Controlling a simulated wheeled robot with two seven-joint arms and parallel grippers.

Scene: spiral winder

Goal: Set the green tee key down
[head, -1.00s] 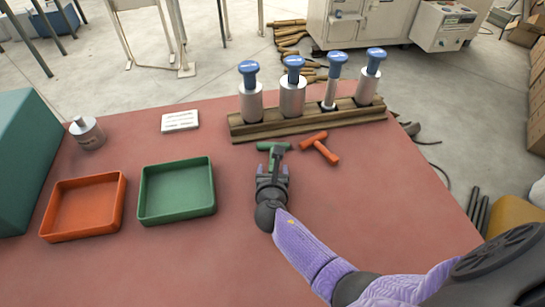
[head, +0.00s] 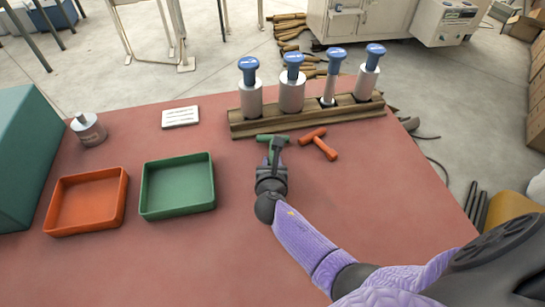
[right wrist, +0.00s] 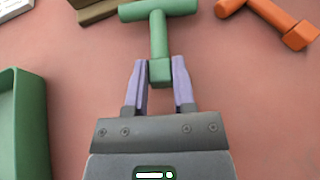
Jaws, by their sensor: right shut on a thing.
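The green tee key (right wrist: 158,30) is between the two purple fingers of my right gripper (right wrist: 160,85) in the right wrist view. The fingers are shut on the lower end of its stem, and its crossbar points away from the gripper. In the head view the key's crossbar (head: 271,137) shows just beyond my right gripper (head: 273,160), in front of the wooden rack. The gripper and wrist hide most of the stem there. Whether the key touches the table I cannot tell. My left gripper is not in view.
An orange tee key (head: 319,143) lies just right of the green one. A wooden rack (head: 310,119) with blue-topped cylinders stands behind. A green tray (head: 177,213) and an orange tray (head: 86,231) are at left, with a white card (head: 180,117) and a metal bottle (head: 88,130) behind.

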